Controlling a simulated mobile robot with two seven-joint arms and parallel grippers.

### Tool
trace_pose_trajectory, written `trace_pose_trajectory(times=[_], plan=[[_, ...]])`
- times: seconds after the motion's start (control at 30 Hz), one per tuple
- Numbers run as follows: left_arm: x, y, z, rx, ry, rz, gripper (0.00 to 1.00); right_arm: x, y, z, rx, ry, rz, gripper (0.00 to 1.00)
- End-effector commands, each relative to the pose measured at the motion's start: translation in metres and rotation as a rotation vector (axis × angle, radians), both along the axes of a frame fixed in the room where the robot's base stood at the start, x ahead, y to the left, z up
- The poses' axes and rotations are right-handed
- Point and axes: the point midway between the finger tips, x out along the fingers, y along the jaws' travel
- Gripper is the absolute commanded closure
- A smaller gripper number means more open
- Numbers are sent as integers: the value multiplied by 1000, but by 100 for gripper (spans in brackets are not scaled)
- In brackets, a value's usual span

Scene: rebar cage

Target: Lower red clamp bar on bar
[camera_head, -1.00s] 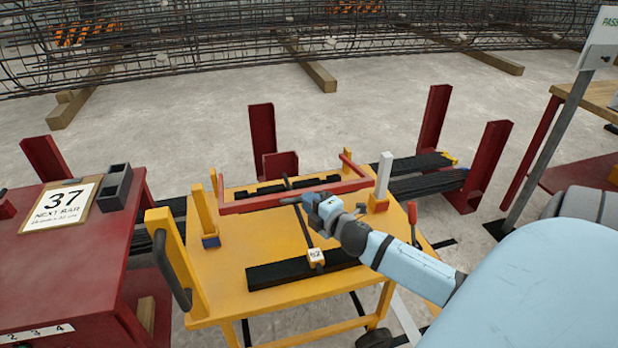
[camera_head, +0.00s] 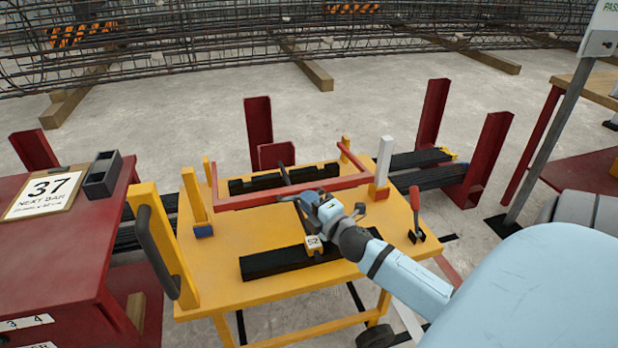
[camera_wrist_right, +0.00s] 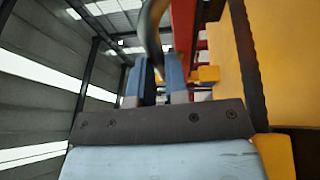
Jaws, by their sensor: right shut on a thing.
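The red clamp bar (camera_head: 250,201) is a U-shaped frame on the yellow trolley, its front bar crossing above the middle of the top. A dark bar (camera_head: 284,173) with a tag marked 52 (camera_head: 313,244) runs front to back, passing the red bar. My right gripper (camera_head: 312,203) is just in front of the red bar. In the right wrist view, its fingers (camera_wrist_right: 159,88) are shut on a dark curved rod (camera_wrist_right: 153,35), apparently this dark bar; red parts show beside it. The exact grip is partly hidden. My left gripper is not in view.
Black blocks (camera_head: 262,267) lie on the yellow trolley (camera_head: 215,270). A red-handled lever (camera_head: 415,201) and a white-topped post (camera_head: 384,158) stand at its right. A red table (camera_head: 60,255) is at left. Red posts (camera_head: 431,112) stand behind on the concrete floor.

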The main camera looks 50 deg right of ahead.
Motion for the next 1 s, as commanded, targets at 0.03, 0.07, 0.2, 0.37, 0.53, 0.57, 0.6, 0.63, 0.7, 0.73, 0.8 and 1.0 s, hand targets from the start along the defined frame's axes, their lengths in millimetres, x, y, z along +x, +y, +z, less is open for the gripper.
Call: trace_pose_trajectory(times=[0.03, 0.07, 0.2, 0.37, 0.53, 0.57, 0.6, 0.63, 0.7, 0.73, 0.8, 1.0], plan=[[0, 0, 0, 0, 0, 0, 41, 1, -1, 1, -1, -2, -1, 100], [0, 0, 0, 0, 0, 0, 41, 1, -1, 1, -1, -2, -1, 100], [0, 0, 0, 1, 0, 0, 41, 1, -1, 1, -1, -2, -1, 60], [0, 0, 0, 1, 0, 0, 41, 0, 0, 1, 0, -2, 0, 60], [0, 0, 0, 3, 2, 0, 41, -4, 1, 0, 1, -1, 1, 60], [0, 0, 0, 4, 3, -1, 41, -6, 1, 0, 1, -1, 1, 60], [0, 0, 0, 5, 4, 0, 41, -11, 2, 0, 2, -1, 1, 60], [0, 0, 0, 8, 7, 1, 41, -15, 2, 0, 2, 0, 0, 60], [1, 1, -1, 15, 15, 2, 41, -28, 3, -1, 2, 2, -1, 60], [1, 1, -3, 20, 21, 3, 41, -35, 4, -2, 2, 2, -1, 60], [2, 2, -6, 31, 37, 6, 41, -51, 6, -3, 4, 2, -2, 60], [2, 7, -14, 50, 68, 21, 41, -96, 10, -8, 4, 3, -4, 60]])
